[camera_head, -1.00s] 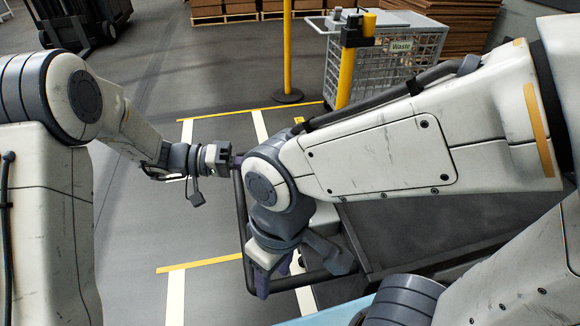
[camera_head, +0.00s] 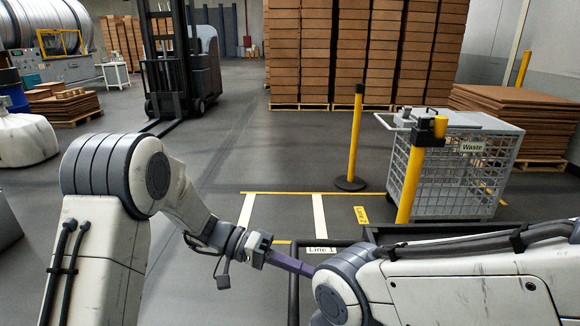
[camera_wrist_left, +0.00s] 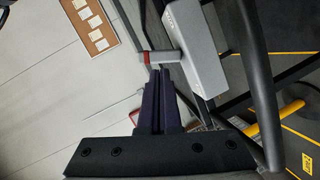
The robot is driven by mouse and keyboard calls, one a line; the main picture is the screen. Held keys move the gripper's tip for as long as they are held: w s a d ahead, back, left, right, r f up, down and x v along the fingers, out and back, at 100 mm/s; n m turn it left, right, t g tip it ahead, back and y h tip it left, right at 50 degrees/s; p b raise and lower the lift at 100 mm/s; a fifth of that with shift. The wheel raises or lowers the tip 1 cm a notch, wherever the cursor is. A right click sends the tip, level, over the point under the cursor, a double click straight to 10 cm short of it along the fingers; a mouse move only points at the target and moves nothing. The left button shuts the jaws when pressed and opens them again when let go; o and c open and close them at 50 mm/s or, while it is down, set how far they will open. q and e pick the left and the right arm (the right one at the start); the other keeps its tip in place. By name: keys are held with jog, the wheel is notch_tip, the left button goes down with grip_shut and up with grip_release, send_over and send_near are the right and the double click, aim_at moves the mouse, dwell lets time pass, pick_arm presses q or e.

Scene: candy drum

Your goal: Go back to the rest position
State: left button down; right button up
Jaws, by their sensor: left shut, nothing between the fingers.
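My left arm comes in from the left of the head view, and its gripper (camera_head: 300,268) has dark purple fingers reaching right, close to my right arm's joint. In the left wrist view the two fingers of my left gripper (camera_wrist_left: 158,75) lie side by side, shut with nothing between them. Their tips appear near a grey bar with a red end (camera_wrist_left: 158,58); I cannot tell whether they touch. My right arm crosses the lower right of the head view, and its gripper is below the picture.
A dark frame with a "Line 1" label (camera_head: 322,249) lies behind my left gripper. A grey wire "Waste" cage (camera_head: 470,170) and yellow posts (camera_head: 355,140) stand beyond. A forklift (camera_head: 190,60) and stacked brown boards (camera_head: 365,50) are farther back. Open floor (camera_head: 270,150) lies between.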

pick_arm(q)
jog(key=s+a+f+n+t+y, duration=0.1)
jog(key=s+a+f+n+y, duration=0.15)
jog(key=a+y, duration=0.2)
jog(key=s+a+f+n+t+y, duration=0.1)
jog(key=s+a+f+y, duration=0.2)
jog(key=a, duration=0.3)
jog(key=s+a+f+n+t+y, duration=0.1)
jog(key=s+a+f+n+y, duration=0.15)
jog(key=a+y, duration=0.2)
jog(key=a+n+t+y, duration=0.1)
jog(key=a+t+y, duration=0.25)
jog(key=a, duration=0.35)
jog(key=s+d+r+m+g+h, duration=0.1)
jog(key=s+d+r+m, duration=0.25)
jog(key=s+d, duration=0.35)
jog(key=s+d+r+m+g+h, duration=0.1)
jog(key=s+d+r+m, duration=0.25)
jog(key=s+d, duration=0.3)
notch_tip(320, 180, up, 14)
jog(key=p, duration=1.5)
jog(key=shift+w+r, duration=0.2)
jog(key=shift+w, duration=0.15)
jog(key=shift+a, duration=0.1)
